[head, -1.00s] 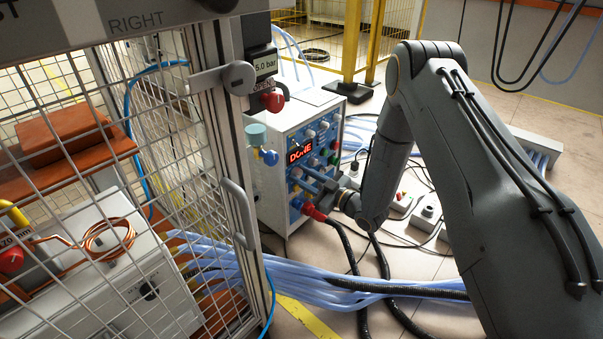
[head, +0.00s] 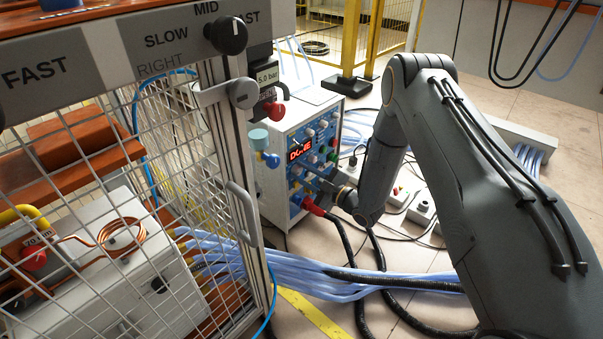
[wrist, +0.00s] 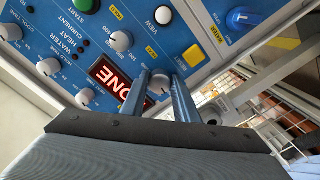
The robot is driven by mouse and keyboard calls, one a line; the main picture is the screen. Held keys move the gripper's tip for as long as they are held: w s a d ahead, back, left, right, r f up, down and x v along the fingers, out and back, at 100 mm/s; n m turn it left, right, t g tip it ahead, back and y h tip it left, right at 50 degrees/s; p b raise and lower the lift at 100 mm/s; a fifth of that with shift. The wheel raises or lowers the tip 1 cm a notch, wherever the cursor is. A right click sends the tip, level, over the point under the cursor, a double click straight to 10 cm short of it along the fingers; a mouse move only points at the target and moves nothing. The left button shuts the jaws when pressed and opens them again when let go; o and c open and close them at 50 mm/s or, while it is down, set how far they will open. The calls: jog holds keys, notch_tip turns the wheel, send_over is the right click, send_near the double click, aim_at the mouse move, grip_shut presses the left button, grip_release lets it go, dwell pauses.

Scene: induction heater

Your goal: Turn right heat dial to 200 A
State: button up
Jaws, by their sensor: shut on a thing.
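The blue control panel (wrist: 100,25) of the white cabinet (head: 277,180) fills much of the wrist view. My gripper (wrist: 158,82) is at this panel, its two fingers closed on a small pale dial (wrist: 158,88) beside the red display (wrist: 112,79). The dial's scale and pointer are largely hidden, so I cannot read its setting. The display reads DONE in the head view (head: 300,149). Lettering with HEATER and CURRENT stands near other pale knobs (wrist: 48,66). In the head view my gripper (head: 318,185) reaches the panel from the right and hides part of it.
Beside the held dial are a pale knob (wrist: 121,40), the VIEW knob (wrist: 163,15) and a yellow button (wrist: 193,55). In the head view, a mesh guard (head: 190,190) stands left of the cabinet.

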jog(key=shift+w+d, duration=0.1)
jog(key=shift+d, duration=0.05)
jog(key=o, duration=1.1)
jog(key=shift+d, duration=0.1)
jog(key=shift+c, duration=0.2)
jog(key=shift+a, duration=0.2)
jog(key=p+v, duration=0.2)
jog(key=v, duration=0.6)
jog(key=shift+p, duration=0.3)
